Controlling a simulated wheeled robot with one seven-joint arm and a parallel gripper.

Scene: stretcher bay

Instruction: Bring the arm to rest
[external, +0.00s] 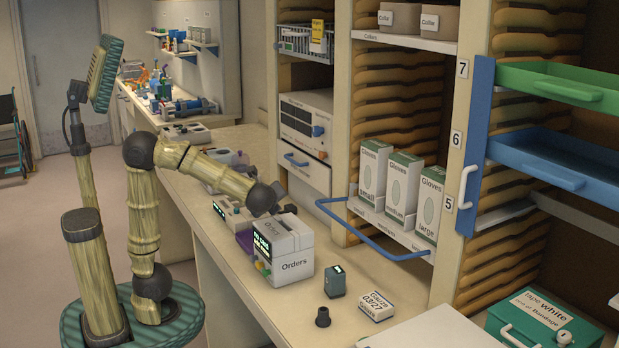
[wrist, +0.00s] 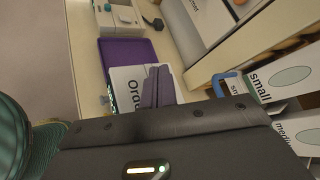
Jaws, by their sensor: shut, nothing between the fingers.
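My arm (external: 218,177) reaches out from its column over the counter, bent at the elbow. Its dark end, my gripper (external: 279,196), is above and behind the white Orders box (external: 295,267) in the external view. In the wrist view the fingers of my gripper (wrist: 158,86) are together with nothing between them. They show in front of the Orders box (wrist: 125,76), which they partly hide. I cannot tell how far apart they are from the box.
A purple tray (wrist: 128,52) lies beside the Orders box. A small dark green device (external: 335,281), a black cone-shaped piece (external: 323,317) and a gauze box (external: 376,305) stand on the counter. A blue rail (external: 372,240) juts out below the glove boxes (external: 402,190).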

